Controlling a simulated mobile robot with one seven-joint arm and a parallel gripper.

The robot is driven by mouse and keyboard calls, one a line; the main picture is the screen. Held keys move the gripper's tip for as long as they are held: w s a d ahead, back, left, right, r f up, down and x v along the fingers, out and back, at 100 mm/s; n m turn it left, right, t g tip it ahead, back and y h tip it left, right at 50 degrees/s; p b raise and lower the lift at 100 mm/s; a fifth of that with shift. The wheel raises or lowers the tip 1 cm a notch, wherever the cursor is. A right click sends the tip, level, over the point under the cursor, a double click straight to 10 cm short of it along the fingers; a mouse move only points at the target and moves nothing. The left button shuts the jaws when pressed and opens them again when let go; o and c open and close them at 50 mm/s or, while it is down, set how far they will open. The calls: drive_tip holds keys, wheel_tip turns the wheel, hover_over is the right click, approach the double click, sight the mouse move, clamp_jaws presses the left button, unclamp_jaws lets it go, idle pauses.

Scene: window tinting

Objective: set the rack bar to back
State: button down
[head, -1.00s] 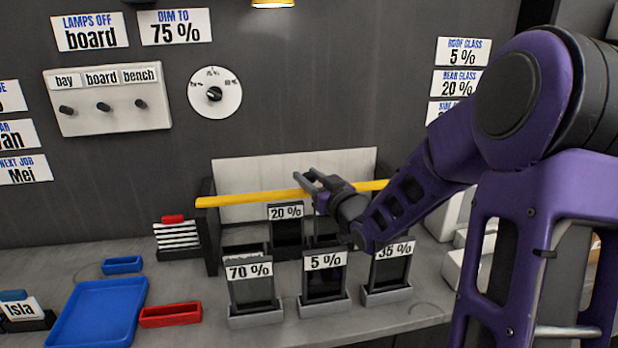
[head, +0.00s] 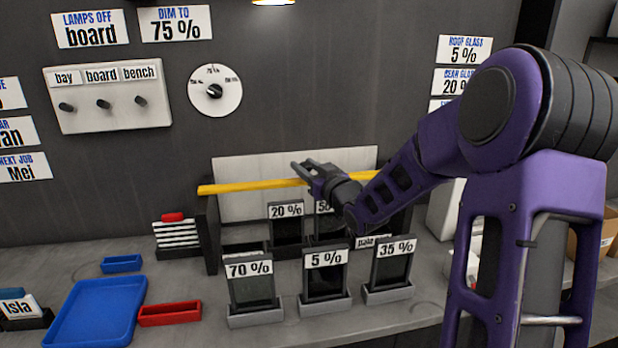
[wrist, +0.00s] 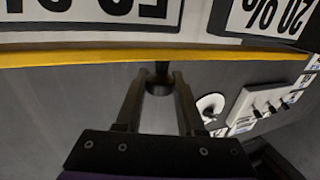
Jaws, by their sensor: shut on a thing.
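The rack bar is a long yellow bar (head: 250,186) running across the sample rack in front of a pale back panel (head: 245,170). My gripper (head: 302,167) is at the middle of the bar, with its fingers pointing to the back left. In the wrist view the yellow bar (wrist: 80,57) crosses just beyond the fingertips. A dark stem with a round knob (wrist: 160,80) hangs from the bar and sits between the two fingers (wrist: 158,85). My gripper is shut on this knob. My arm hides the right part of the bar.
Tint samples marked 20 % (head: 287,230), 70 % (head: 250,290), 5 % (head: 325,280) and 35 % (head: 390,270) stand below the bar. A blue tray (head: 97,310) and a red tray (head: 170,313) lie left. A dimmer dial (head: 214,91) and switch panel (head: 107,97) are on the wall.

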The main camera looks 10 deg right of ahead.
drive_tip(key=w, duration=0.4)
drive_tip(key=shift+w+r, duration=0.1)
drive_tip(key=shift+r, duration=0.05)
drive_tip(key=c, duration=0.5)
unclamp_jaws()
drive_tip(key=shift+w, duration=0.15)
drive_tip(key=v, duration=1.2)
